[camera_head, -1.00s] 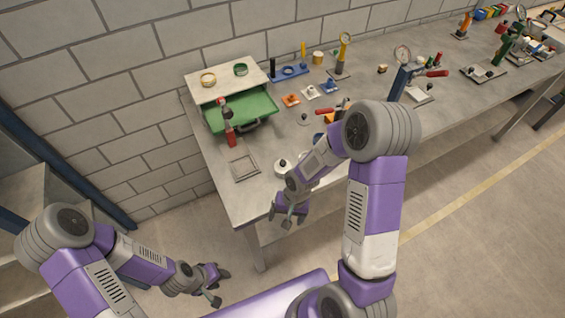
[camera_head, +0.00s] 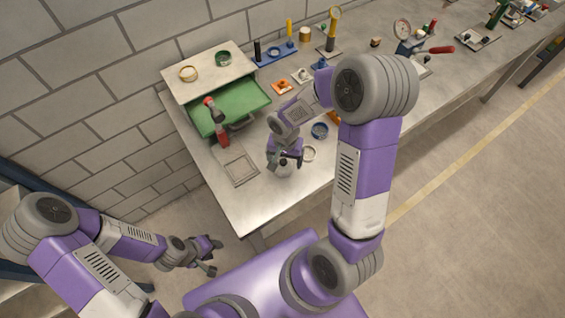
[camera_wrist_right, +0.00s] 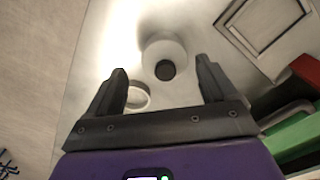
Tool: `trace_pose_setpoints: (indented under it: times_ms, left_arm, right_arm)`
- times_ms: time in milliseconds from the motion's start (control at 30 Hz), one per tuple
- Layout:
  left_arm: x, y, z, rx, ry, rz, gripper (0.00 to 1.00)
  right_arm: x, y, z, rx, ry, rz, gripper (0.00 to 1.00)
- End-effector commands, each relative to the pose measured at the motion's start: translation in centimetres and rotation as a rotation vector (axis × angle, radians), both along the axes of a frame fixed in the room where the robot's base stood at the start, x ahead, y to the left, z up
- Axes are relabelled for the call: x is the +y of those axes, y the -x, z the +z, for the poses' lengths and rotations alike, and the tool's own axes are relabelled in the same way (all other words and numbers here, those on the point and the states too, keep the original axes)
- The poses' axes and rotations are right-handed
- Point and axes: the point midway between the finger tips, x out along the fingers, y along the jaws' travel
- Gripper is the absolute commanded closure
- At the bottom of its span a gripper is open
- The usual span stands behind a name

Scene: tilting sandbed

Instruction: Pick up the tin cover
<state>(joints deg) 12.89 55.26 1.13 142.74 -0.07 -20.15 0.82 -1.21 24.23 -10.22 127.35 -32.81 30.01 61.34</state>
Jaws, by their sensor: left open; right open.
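The tin cover, a pale round lid with a dark knob on top, lies on the bench near its front edge; it shows in the head view (camera_head: 283,171) and in the right wrist view (camera_wrist_right: 164,45). My right gripper (camera_head: 287,157) is open and empty above the cover, hiding part of it in the head view. In the wrist view, the knob lies between and beyond the open fingers (camera_wrist_right: 162,80), apart from them. A small pale round tin (camera_head: 309,154) stands beside the cover. My left gripper (camera_head: 213,256) is open and empty, low and away from the bench.
A square metal frame (camera_head: 236,166) lies left of the cover. Behind it is a cabinet with an open green drawer (camera_head: 245,101) and a red-handled tool (camera_head: 221,133).

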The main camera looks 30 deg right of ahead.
Motion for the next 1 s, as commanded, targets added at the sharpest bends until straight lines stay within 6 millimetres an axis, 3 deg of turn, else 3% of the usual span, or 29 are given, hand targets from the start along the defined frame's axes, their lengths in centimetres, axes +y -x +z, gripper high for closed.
trace_pose_setpoints:
  times_ms: [300,567,900,1000]
  left_arm:
    - [0.0,0.0,-0.1,-0.001,0.000,0.000,0.57]
    - [0.0,0.0,-0.1,-0.001,0.000,0.000,0.57]
    - [0.0,0.0,-0.1,-0.001,0.000,0.000,0.57]
    - [0.0,0.0,-0.1,-0.001,0.000,0.000,0.57]
  right_arm:
    - [0.0,-0.6,-4.1,0.002,-0.001,0.001,0.15]
    - [0.0,-0.6,-4.4,-0.001,-0.001,0.001,0.15]
    - [0.1,-0.6,-4.3,-0.001,-0.001,0.001,0.64]
    - [0.1,-0.6,-4.3,-0.001,-0.001,0.001,0.67]
